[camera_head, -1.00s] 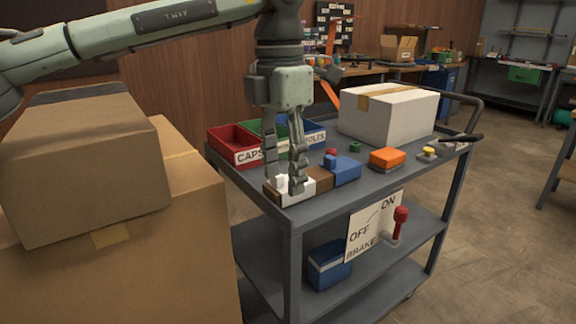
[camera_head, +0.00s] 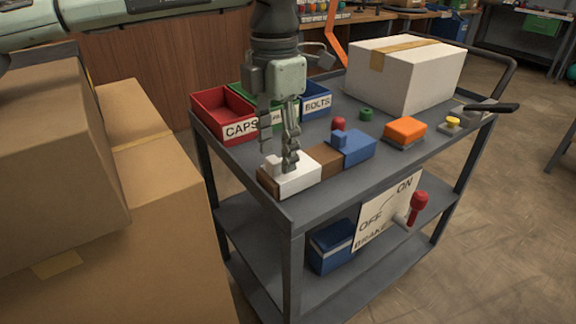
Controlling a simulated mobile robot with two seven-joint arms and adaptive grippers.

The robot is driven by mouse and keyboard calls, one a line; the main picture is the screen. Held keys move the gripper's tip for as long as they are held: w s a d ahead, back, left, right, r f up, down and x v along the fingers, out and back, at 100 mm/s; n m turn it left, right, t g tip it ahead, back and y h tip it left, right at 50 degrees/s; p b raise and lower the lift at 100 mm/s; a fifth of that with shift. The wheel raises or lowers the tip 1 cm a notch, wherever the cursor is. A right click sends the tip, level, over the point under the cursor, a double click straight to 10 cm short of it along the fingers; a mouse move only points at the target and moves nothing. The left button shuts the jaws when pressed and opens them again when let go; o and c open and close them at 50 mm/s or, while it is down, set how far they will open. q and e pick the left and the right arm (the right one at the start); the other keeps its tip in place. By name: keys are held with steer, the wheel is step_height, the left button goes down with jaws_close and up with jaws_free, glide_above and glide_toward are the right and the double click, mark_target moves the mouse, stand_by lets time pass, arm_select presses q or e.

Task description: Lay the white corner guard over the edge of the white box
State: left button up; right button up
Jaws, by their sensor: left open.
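The white corner guard (camera_head: 297,180) lies on a brown block at the near left corner of the grey cart top. A small white tab stands up from it. My left gripper (camera_head: 278,157) points down from above with its two fingers apart, one on either side of the tab. The right-hand finger hides part of the guard, and I cannot tell whether it touches. The white box (camera_head: 422,82), with a tan tape strip, stands at the back right of the cart top, apart from the guard. My right gripper is not in view.
Red (camera_head: 222,112), green and blue (camera_head: 318,98) bins line the cart's left back edge. A blue block (camera_head: 355,147), an orange block (camera_head: 405,131) and small red and green pieces lie between guard and box. Large cardboard boxes (camera_head: 160,200) stand at left.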

arm_select(q)
steer(key=shift+f, duration=0.6)
steer(key=c, duration=1)
steer(key=shift+r, duration=0.15)
